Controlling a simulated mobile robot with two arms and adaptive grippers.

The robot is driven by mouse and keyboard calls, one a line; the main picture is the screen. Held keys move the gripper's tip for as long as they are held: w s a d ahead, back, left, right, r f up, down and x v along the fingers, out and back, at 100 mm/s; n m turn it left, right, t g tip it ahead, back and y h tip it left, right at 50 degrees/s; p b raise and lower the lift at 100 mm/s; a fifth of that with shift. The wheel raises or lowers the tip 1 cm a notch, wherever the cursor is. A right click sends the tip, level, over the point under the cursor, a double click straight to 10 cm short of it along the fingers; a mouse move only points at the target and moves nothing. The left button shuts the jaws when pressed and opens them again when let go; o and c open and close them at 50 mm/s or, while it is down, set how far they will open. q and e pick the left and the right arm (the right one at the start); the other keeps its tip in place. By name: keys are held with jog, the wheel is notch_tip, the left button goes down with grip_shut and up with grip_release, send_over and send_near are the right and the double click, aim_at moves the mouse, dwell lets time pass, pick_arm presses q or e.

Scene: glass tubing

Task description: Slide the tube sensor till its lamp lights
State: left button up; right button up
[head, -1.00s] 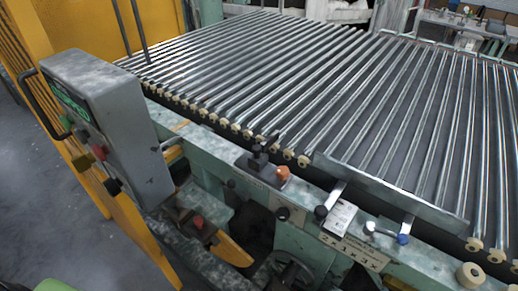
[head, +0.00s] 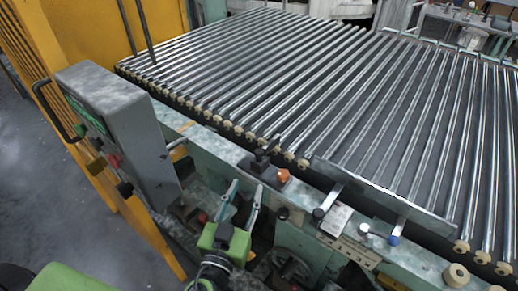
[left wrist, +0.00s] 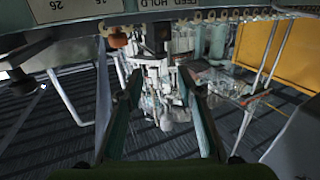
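A black upright block (head: 261,160), which looks like the tube sensor, sits on the green front rail beside the ends of the tubes. An orange cap (head: 283,175) is just right of it; I cannot tell whether it is a lamp or lit. The black block (left wrist: 155,38) and the orange cap (left wrist: 117,39) also show in the left wrist view, near the "FEED HOLD" label. My left gripper (head: 246,187) is open and empty, below and left of the block, with its fingers pointing up towards the rail. Between its fingers (left wrist: 158,80) is no object. My right gripper is not in view.
Rows of shiny tubes (head: 250,65) cover the bed behind the rail. A grey control box (head: 115,115) stands left. Levers with a black ball (head: 318,214) and a blue ball (head: 393,240) stick out right of the block. A yellow post (head: 125,215) runs down at left.

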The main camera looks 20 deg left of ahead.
aim_at(258, 155)
pick_arm(q)
jog(key=w+p, duration=0.2)
jog(key=w, duration=0.2)
jog(key=w+p, duration=0.2)
jog(key=w, duration=0.2)
jog(key=w+r+p, duration=0.1)
jog(key=w+p, duration=0.1)
jog(key=w, duration=0.3)
jog(key=shift+w+a, duration=0.1)
jog(key=shift+a, duration=0.25)
jog(key=shift+w, duration=0.35)
